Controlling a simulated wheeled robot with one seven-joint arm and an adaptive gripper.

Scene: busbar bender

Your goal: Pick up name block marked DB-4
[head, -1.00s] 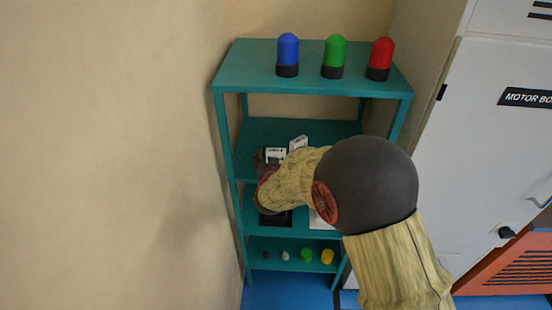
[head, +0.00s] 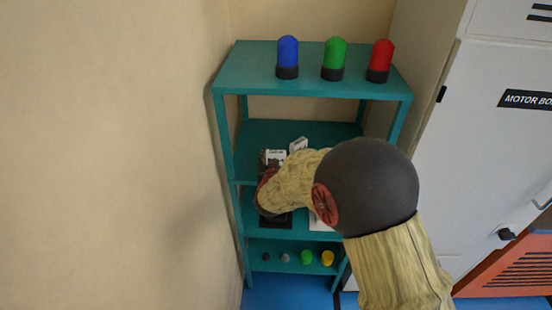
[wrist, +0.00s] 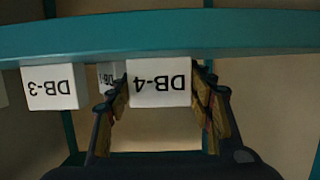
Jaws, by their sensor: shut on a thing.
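The white name block marked DB-4 (wrist: 160,84) is in the middle of the wrist view, its black lettering upside down there. My gripper (wrist: 162,95) is shut on it, with one finger along each side. In the head view a white block (head: 275,155) with lettering too small to read shows at my gripper (head: 268,180), over the teal shelf's middle level. My arm hides much of that level.
A DB-3 block (wrist: 53,87) is left of DB-4 in the wrist view, with another, partly hidden block (wrist: 111,76) between them. A teal shelf edge (wrist: 250,32) crosses above. Blue (head: 288,56), green (head: 333,58) and red (head: 380,60) lamps stand on the top shelf.

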